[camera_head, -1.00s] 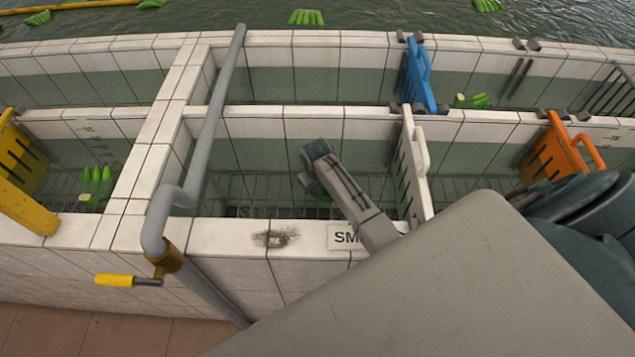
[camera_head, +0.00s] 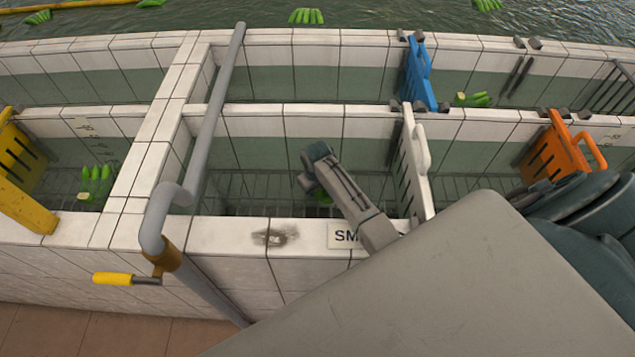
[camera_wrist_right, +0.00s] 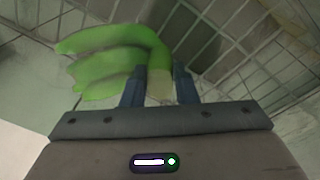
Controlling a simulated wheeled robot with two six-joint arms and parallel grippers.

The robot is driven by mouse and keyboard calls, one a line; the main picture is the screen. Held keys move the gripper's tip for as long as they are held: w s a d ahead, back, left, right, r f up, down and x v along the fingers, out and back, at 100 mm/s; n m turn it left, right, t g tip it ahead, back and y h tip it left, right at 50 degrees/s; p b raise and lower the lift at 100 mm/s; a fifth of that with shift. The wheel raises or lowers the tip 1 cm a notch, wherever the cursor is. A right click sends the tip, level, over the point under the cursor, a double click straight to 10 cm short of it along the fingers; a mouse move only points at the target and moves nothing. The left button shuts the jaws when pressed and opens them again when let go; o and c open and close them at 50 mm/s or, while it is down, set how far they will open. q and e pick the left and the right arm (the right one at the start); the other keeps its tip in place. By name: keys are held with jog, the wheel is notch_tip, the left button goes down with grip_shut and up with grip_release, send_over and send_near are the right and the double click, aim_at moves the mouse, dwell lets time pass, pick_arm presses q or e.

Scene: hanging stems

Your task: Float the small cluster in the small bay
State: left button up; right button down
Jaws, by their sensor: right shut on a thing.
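The small cluster (camera_wrist_right: 115,62), green and banana-like, hangs in my right gripper (camera_wrist_right: 160,88), whose two blue fingers are shut on its pale stem end. In the head view only a sliver of the cluster (camera_head: 322,197) shows, mostly hidden behind my right wrist. The gripper is inside the walls of the tiled bay marked "SM" (camera_head: 342,237), which I take as the small bay; the rest of the label is hidden by my arm. Whether the cluster touches the water cannot be told. My left gripper is not in view.
A white slotted gate (camera_head: 411,165) borders the bay on the right, and a grey pipe (camera_head: 205,140) runs along its left. An orange gate (camera_head: 555,152), a blue gate (camera_head: 416,78) and a yellow gate (camera_head: 22,150) stand elsewhere. Another cluster (camera_head: 95,185) lies in the left bay.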

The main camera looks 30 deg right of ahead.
jog(key=c, duration=1.1)
grip_release()
jog(key=shift+o, duration=0.2)
notch_tip(320, 180, up, 11)
jog(key=s+b, duration=0.1)
jog(key=b, duration=0.1)
jog(key=shift+a, duration=0.4)
jog(key=shift+s+f, duration=0.1)
jog(key=shift+f, duration=0.05)
